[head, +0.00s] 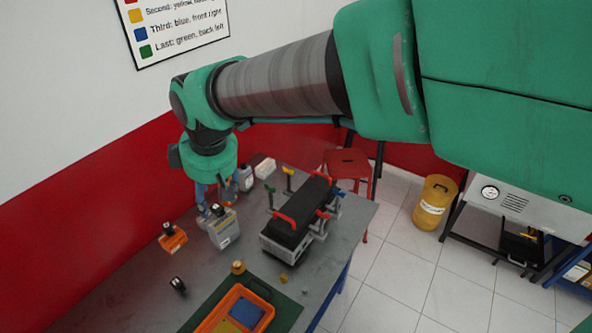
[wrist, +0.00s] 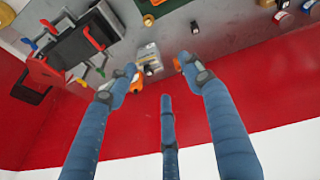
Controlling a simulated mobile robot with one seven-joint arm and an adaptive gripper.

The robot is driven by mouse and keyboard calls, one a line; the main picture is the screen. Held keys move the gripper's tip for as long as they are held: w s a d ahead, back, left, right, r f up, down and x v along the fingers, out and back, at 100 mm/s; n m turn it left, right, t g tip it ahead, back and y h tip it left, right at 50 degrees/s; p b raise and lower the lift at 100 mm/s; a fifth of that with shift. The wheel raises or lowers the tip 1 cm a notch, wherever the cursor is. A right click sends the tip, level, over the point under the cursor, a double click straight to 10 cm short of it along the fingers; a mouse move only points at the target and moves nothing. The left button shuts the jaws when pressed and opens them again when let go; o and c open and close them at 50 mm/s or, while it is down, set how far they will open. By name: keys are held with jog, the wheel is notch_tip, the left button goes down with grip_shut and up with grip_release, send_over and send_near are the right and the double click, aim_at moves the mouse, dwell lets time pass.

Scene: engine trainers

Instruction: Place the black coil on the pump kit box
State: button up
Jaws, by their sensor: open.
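My gripper (head: 208,200) hangs over the back left of the table, its blue fingers spread with nothing between them in the wrist view (wrist: 157,82). A grey box with a pale label (head: 225,231), which may be the pump kit box, stands just in front of the fingers. It also shows just beyond the fingertips in the wrist view (wrist: 149,56). A small black part (head: 178,285), possibly the black coil, lies on the table towards the front left; it also shows in the wrist view (wrist: 195,27). Other dark parts sit on the grey box and orange block, so the coil's identity is unclear.
The orange block (head: 173,240) stands left of the grey box. A black engine trainer with red handles (head: 291,229) fills the table's right side. A white bottle (head: 245,180) and white box (head: 265,167) stand behind. An orange tray (head: 213,318) is in front.

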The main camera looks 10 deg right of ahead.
jog(key=s+d+r+m+t, duration=0.1)
jog(key=s+d+r+m, duration=0.2)
jog(key=d, duration=0.6)
jog(key=s+d+r+m, duration=0.1)
jog(key=s+d+m, duration=0.25)
jog(key=d, duration=0.55)
jog(key=s+d+f+m+t+h, duration=0.1)
jog(key=s+d+m, duration=0.4)
jog(key=s+d, duration=0.5)
jog(key=shift+s+d+f+m+t+h, duration=0.3)
jog(key=shift+s+d+m, duration=0.1)
jog(key=shift+s, duration=0.6)
notch_tip(320, 180, down, 4)
jog(key=b, duration=0.4)
jog(key=shift+f, duration=0.2)
